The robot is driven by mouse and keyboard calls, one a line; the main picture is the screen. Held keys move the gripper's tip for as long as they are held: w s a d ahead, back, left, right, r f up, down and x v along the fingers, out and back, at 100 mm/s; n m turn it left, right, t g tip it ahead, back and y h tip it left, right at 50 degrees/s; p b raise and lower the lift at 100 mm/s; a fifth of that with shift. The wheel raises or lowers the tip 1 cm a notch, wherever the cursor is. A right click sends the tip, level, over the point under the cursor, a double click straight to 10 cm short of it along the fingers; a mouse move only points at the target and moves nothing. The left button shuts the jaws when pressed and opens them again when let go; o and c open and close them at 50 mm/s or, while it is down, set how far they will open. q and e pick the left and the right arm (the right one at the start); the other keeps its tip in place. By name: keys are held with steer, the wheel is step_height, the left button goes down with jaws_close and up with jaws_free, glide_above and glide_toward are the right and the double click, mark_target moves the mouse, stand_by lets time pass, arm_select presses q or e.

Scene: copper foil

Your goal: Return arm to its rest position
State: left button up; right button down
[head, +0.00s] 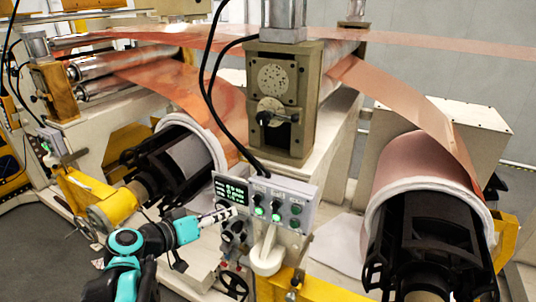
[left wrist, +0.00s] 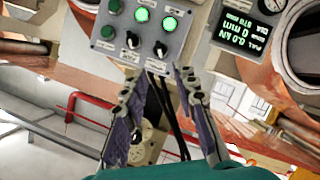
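My left arm (head: 155,240), black with teal joints, reaches in from the lower left in the head view. My left gripper (head: 222,214) is in front of the control panel, just left of its switches. In the left wrist view the two fingers of the left gripper (left wrist: 162,82) stand apart with nothing held between them. The control panel (head: 284,191) has lit green buttons and black knobs; it also shows at the top of the left wrist view (left wrist: 145,50). I cannot tell whether a fingertip touches the panel. My right gripper is not in view.
A small display (head: 231,190) with green text adjoins the panel. A black gauge and valve (head: 233,238) hang below it. Copper foil rolls stand left (head: 205,140) and right (head: 415,170). Black cables (head: 205,90) hang above the panel.

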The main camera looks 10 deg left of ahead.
arm_select(q)
steer(key=s+d+f+g+y+b, duration=0.1)
steer(key=s+f+b, duration=0.3)
steer(key=f+b, duration=0.4)
steer(key=s+d+f+g+y+b, duration=0.2)
steer(key=s+f+b, duration=0.3)
steer(key=f, duration=1.2)
steer(key=s+d+f+m+g+y+b, duration=0.1)
steer(key=s+d+f+g+y+b, duration=0.1)
steer(key=f+b, duration=0.8)
step_height(320, 180, down, 3)
steer(key=s+y, duration=0.1)
steer(key=s, duration=0.1)
steer(key=shift+s+b, duration=0.35)
